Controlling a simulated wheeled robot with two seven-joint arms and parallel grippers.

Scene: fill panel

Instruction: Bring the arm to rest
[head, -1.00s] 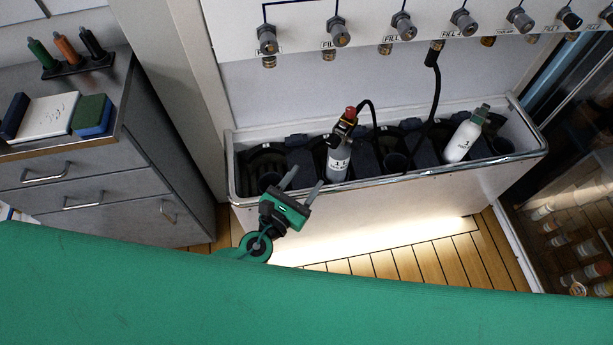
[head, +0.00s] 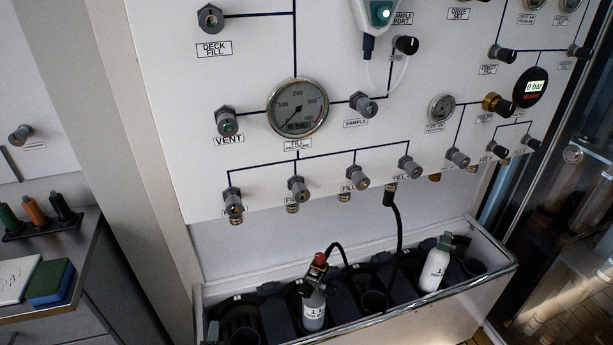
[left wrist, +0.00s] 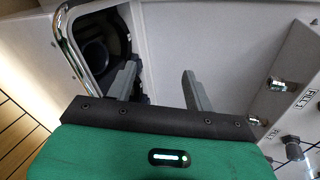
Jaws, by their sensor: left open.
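My left gripper (left wrist: 158,78) fills the middle of the left wrist view, its two grey fingers apart with nothing between them. Its green body carries a lit white bar. The fingers are near the rim of the cylinder trough (left wrist: 72,50), with a dark round holder (left wrist: 95,52) beyond it. I cannot tell whether they touch anything. In the head view the gripper is at most a small grey bit at the bottom edge, left of the trough. My right gripper is not in view.
The trough (head: 430,311) holds a cylinder with a red-topped valve and hose (head: 314,311) and a white cylinder (head: 435,268). The panel (head: 250,60) with gauges and knobs rises above. A counter with a blue-green sponge (head: 50,282) stands at left.

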